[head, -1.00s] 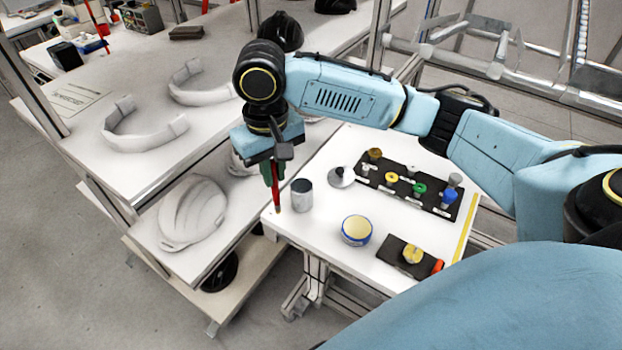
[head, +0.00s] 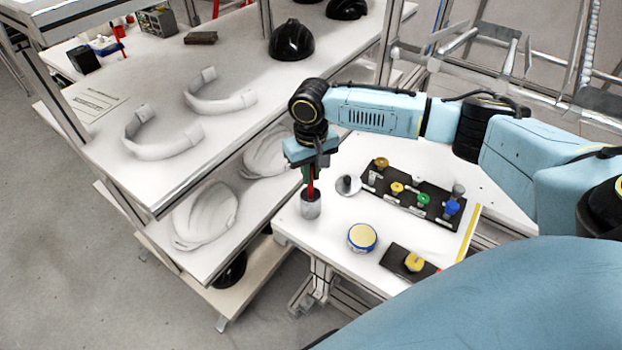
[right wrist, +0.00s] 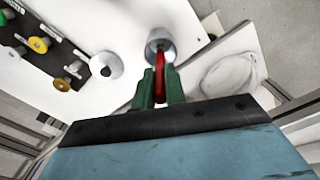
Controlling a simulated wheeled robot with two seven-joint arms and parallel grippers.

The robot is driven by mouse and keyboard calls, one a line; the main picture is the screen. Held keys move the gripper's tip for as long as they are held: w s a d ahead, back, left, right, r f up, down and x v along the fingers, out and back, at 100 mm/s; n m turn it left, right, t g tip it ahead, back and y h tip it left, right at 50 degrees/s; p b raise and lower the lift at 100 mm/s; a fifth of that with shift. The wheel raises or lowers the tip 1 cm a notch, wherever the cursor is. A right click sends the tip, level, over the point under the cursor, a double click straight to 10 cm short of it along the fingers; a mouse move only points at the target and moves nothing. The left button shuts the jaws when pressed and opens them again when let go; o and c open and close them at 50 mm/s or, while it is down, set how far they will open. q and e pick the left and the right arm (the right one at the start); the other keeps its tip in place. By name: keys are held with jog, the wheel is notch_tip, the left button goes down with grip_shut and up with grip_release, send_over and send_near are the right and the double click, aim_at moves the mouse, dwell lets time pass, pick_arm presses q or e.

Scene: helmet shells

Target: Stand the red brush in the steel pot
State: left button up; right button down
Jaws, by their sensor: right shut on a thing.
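The steel pot (head: 311,208) is a small grey cylinder standing upright near the left corner of the white table. My right gripper (head: 309,172) is directly above it, pointing down and shut on the red brush (head: 310,188). The brush is upright, and its lower end meets the pot's mouth. In the right wrist view, the green fingers of my right gripper (right wrist: 160,88) hold the red brush (right wrist: 160,66), whose far end overlaps the dark opening of the pot (right wrist: 166,36). How deep it reaches is hidden. My left gripper is not in view.
A round metal lid (head: 348,185) lies right of the pot. A black rack (head: 410,197) holds several coloured knobs. A blue-and-yellow tin (head: 362,238) and a black block with a yellow knob (head: 413,262) are nearer. White helmet shells (head: 205,215) lie on the shelf to the left.

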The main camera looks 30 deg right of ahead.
notch_tip(320, 180, down, 2)
jog(key=shift+f, duration=0.2)
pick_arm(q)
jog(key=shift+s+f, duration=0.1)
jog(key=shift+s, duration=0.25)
pick_arm(e)
jog(key=shift+f, duration=0.1)
jog(key=c, duration=1.5)
grip_release()
jog(key=shift+o, duration=0.2)
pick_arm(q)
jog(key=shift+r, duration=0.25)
pick_arm(e)
notch_tip(320, 180, up, 12)
jog(key=shift+r, duration=0.15)
